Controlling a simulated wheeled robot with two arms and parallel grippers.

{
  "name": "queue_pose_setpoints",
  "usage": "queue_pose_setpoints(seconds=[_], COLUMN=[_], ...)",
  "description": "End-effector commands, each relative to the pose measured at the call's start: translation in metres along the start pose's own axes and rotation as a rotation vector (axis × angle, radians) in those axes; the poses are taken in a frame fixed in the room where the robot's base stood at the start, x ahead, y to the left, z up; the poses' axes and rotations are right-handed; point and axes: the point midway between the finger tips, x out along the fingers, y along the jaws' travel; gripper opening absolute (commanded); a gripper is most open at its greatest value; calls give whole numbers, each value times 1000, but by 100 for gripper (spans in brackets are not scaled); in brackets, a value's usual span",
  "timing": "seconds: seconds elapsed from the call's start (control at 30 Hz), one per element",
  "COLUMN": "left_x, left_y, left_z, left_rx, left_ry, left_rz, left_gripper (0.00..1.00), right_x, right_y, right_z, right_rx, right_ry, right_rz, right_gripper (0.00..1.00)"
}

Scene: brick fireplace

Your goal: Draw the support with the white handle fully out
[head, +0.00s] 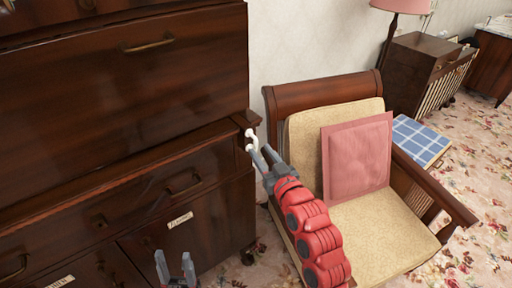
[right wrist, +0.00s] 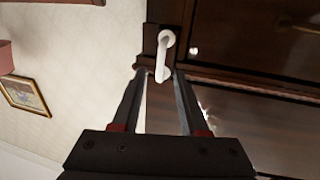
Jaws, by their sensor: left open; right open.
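The white handle (head: 249,134) is a small curved pull on the end of the dark wooden support (head: 241,117), at the right edge of the big dark desk. In the right wrist view the handle (right wrist: 165,50) hangs in front of the support (right wrist: 149,42), its lower end about between the fingertips. My right gripper (head: 260,152) is open at the handle; the right wrist view shows its fingers (right wrist: 159,74) on either side, not closed on it. I cannot tell how far out the support is. My left gripper (head: 174,254) is open and empty, low before the desk drawers.
The desk (head: 140,75) fills the left side, with drawers and labelled doors below. A wooden armchair (head: 375,215) with a pink cushion (head: 357,158) stands close on the right, beneath my right arm. A lamp (head: 397,6) and cabinet (head: 420,75) stand behind it.

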Motion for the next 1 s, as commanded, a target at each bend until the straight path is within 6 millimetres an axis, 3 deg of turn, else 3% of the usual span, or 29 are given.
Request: queue_pose_setpoints(seconds=[0.23, 0.67, 0.9, 1.0], left_x=[5, 5, 5, 6], left_y=[0, 0, 0, 0], left_z=[-1, -1, -1, -1], left_rx=[0, 0, 0, 0], left_ry=[0, 0, 0, 0], left_rz=[0, 0, 0, 0], left_gripper=[50, 50, 50, 50], right_x=[35, 44, 44, 44], right_y=[0, 0, 0, 0], right_z=[0, 0, 0, 0], right_rx=[-1, 0, 0, 0], right_ry=[-2, 1, 0, 0], right_rz=[-1, 0, 0, 0], right_gripper=[43, 43, 0, 0])
